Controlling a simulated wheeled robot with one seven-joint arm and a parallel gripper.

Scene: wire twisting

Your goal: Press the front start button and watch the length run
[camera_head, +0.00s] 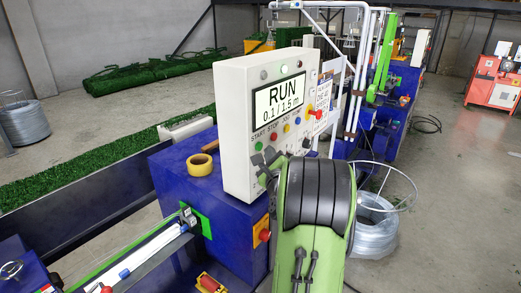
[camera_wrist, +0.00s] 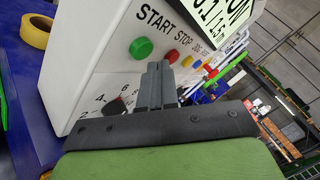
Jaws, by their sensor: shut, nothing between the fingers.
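The white control box (camera_head: 236,120) stands on a blue machine cabinet. Its screen (camera_head: 280,97) reads "RUN" and "0.1 / 1.5 m". The green start button (camera_wrist: 138,48) sits under the word START; it also shows in the head view (camera_head: 258,146). To its right is the red stop button (camera_wrist: 172,56), then a yellow and a blue one. My gripper (camera_wrist: 158,68) is shut and empty, its fingertips just below and right of the green button in the wrist view. They look apart from it, but the gap is hard to judge. In the head view my gripper (camera_head: 266,157) is by the box's lower front.
A yellow tape roll (camera_head: 202,165) lies on the cabinet. A red knob (camera_head: 311,107) sticks out at the panel's right. A black dial knob (camera_wrist: 115,106) is below the start button. A wire coil (camera_head: 374,225) is on the floor at right.

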